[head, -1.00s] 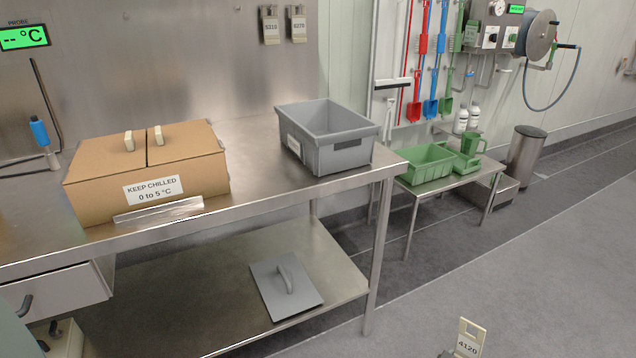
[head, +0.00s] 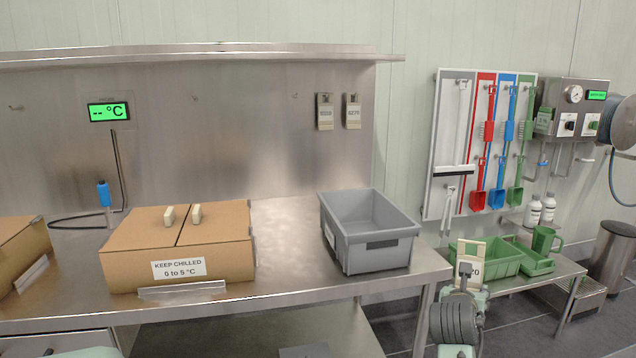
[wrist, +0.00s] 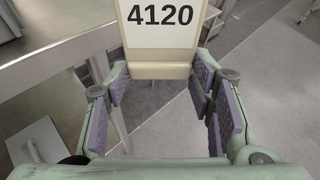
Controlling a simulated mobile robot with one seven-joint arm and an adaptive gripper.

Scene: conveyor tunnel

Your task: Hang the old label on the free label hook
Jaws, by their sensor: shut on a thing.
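The old label is a cream tag (head: 470,252) with a slot at its top and a white face. It reads 4120 in the wrist view (wrist: 160,32). My gripper (head: 464,278) is shut on its lower end and holds it upright in front of the low side table; the pads (wrist: 160,75) flank it in the wrist view. Small hooks stick out of the steel back panel. One bare hook (head: 295,96) is left of two hanging tags (head: 325,111) (head: 353,111); more bare hooks show at the middle (head: 195,97) and far left (head: 15,107). My gripper is right of and below them.
A grey crate (head: 368,255) stands on the steel bench (head: 290,285), below the hanging tags. A cardboard box (head: 130,275) and a blue-handled probe (head: 104,194) are farther left. A shelf (head: 200,52) overhangs the panel. Green trays (head: 490,262) sit at right.

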